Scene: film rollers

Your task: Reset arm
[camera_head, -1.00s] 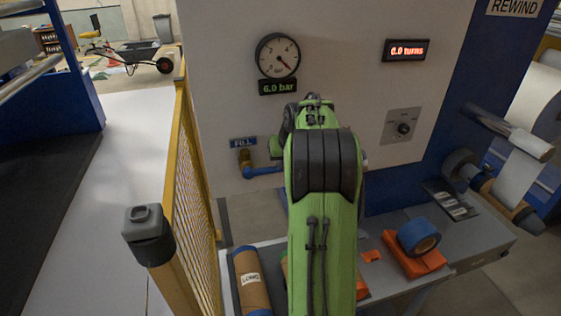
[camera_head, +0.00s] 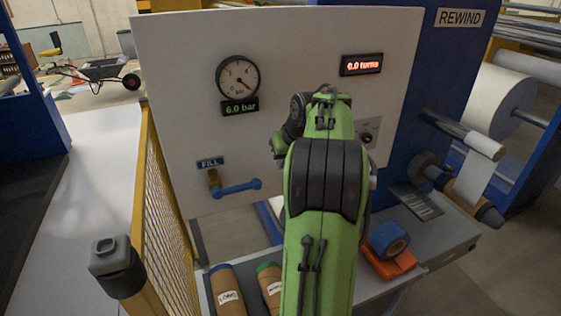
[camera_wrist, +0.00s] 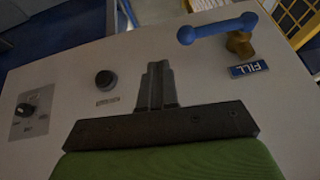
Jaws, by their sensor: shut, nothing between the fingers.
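My gripper (camera_wrist: 157,84) shows in the wrist view with its two fingers shut together and nothing between them. It points along the white panel (camera_wrist: 210,80), apart from the blue FILL valve handle (camera_wrist: 217,28) and the black round knob (camera_wrist: 105,79). In the head view my green arm reaches up in front of the panel, and its own links hide the gripper there. The FILL valve (camera_head: 236,188) shows its blue handle to the left of my arm. The gauge (camera_head: 238,77) reads 6.0 bar and the counter display (camera_head: 361,64) reads 0.0 turns.
A LONG roll (camera_head: 228,289) and a second brown roll (camera_head: 270,283) lie on the bench left of my arm. A blue tape roll (camera_head: 388,240) rests on an orange block (camera_head: 391,266) to the right. A yellow mesh fence (camera_head: 160,225) stands at the left.

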